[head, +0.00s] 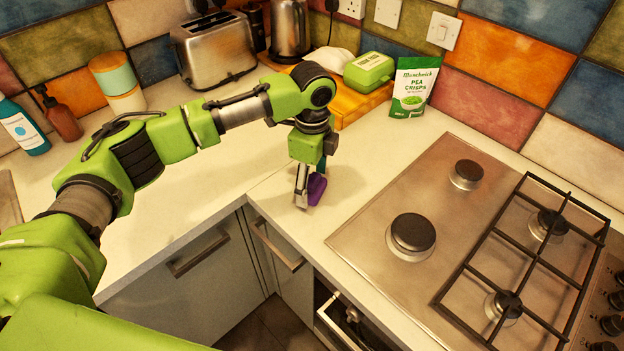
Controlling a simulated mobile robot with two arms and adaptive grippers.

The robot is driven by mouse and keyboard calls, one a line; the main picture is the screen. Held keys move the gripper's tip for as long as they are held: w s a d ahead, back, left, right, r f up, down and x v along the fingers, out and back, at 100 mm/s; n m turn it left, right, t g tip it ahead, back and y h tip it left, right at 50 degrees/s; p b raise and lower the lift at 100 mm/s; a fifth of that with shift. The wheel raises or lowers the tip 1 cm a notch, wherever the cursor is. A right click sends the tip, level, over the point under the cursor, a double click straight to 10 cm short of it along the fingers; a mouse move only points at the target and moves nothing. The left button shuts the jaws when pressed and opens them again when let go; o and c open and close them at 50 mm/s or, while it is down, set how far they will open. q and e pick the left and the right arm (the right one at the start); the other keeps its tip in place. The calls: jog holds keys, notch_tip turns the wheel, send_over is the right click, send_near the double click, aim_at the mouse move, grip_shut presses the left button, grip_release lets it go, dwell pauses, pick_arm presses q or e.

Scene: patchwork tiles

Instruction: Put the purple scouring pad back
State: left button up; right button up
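The purple scouring pad (317,189) is on edge near the corner of the pale worktop, left of the hob. A teal part shows just above it. My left gripper (307,187) points down at the pad, with a light grey finger at the pad's left side. The other finger is hidden, so I cannot tell whether the gripper is closed on the pad. I cannot tell whether the pad touches the worktop. My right gripper is out of view.
A steel hob (385,200) with burners lies to the right. A toaster (214,50) and bottles stand at the back left. The worktop around the pad is clear.

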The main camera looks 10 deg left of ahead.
aim_at(312, 179)
pick_arm(q)
jog(key=shift+r, duration=0.1)
jog(key=shift+r, duration=0.3)
notch_tip(312, 179, up, 12)
jog(key=b, duration=0.2)
jog(key=shift+f, duration=0.2)
